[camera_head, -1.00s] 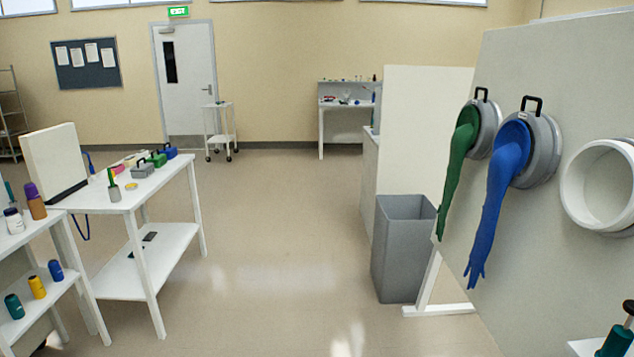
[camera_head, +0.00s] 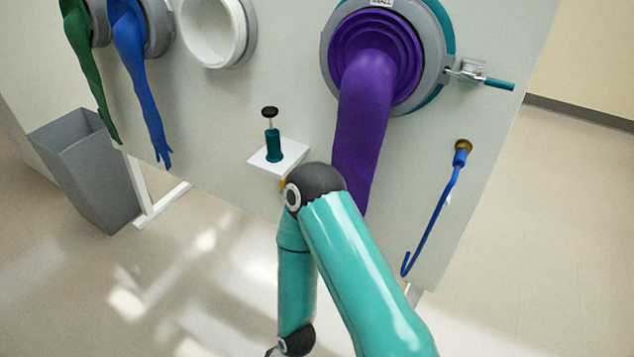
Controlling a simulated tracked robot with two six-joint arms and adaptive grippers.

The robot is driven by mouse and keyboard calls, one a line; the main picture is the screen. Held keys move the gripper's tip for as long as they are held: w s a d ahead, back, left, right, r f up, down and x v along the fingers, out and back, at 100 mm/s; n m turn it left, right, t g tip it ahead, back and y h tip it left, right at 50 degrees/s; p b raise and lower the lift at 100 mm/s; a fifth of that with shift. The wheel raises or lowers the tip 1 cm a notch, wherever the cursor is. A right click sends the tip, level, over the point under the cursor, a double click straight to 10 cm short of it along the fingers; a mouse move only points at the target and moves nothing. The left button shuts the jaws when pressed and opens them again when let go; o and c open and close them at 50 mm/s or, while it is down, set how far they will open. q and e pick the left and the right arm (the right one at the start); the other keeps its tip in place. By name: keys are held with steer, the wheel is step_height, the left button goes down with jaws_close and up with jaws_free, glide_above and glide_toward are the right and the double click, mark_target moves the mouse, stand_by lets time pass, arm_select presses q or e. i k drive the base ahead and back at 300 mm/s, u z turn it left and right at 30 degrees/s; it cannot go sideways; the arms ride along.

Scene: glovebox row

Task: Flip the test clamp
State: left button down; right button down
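A small metal clamp with a teal handle (camera_head: 482,76) is fixed at the right side of the grey ring (camera_head: 432,78) around the purple glove port. Its handle sticks out to the right, sloping slightly down, clear of the ring. A purple glove (camera_head: 366,105) hangs from this port. One of my teal arms rises from the bottom, with its elbow below the glove and its forearm pointing down. That arm's gripper is cut off by the bottom edge. My other arm and gripper do not show.
A small white shelf (camera_head: 262,163) on the panel holds a teal plunger-like item (camera_head: 273,140). A blue hook tool (camera_head: 432,222) hangs at the lower right. Blue (camera_head: 134,60) and green (camera_head: 85,65) gloves, a white port (camera_head: 207,35) and a grey bin (camera_head: 85,165) are left. Floor is clear at right.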

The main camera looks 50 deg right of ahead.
mark_target(506, 86)
steer(key=z, duration=0.55)
steer(key=k, duration=0.85)
steer(key=z, duration=0.55)
steer(key=i, duration=1)
steer(key=u, duration=0.05)
